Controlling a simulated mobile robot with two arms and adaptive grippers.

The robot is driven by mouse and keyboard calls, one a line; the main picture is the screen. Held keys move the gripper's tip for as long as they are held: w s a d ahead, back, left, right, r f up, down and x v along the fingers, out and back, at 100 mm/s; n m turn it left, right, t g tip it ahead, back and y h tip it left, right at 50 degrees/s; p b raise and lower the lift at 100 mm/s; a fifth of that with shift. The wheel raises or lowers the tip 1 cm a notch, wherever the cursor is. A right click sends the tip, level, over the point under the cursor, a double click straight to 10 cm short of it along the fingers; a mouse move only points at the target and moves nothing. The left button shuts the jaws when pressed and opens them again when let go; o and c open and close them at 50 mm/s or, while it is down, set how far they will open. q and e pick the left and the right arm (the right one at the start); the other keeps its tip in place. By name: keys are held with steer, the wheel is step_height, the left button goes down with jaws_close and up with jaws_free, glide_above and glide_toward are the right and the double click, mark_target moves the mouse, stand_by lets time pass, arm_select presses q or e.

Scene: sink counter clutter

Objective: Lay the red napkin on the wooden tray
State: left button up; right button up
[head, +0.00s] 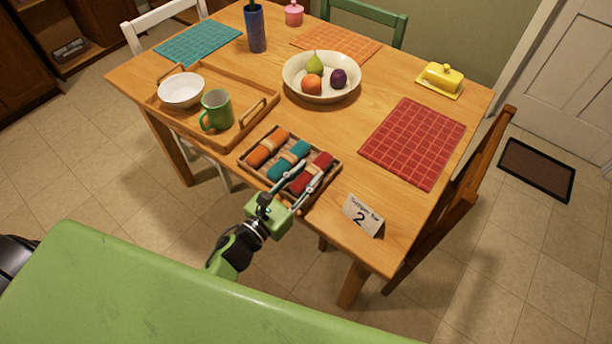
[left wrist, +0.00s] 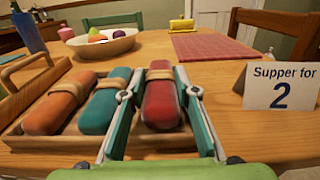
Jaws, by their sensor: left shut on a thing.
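The red napkin (head: 314,173) is rolled with a tan band and lies in the right slot of a small wooden napkin box (head: 270,179). It also shows in the left wrist view (left wrist: 161,104). My left gripper (head: 307,180) reaches over the near side of the box, with one finger on each side of the red napkin, and is shut on it. The wooden tray (head: 243,97) stands at the left of the table, holding a white bowl (head: 181,91) and a green mug (head: 216,110). My right gripper is in neither view.
Orange (head: 267,148) and teal (head: 289,161) napkin rolls lie beside the red one. A number card (head: 362,216) stands right of the box. A fruit bowl (head: 321,95) stands behind it. The tray has bare room behind and right of the mug.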

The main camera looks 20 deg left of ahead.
arm_select(q)
steer(key=shift+f, duration=0.25)
steer(key=shift+f, duration=0.1)
steer(key=o, duration=1.1)
steer(key=b+v, duration=0.3)
steer(key=v, duration=1)
steer(key=shift+s+r, duration=0.35)
steer(key=shift+s, duration=0.1)
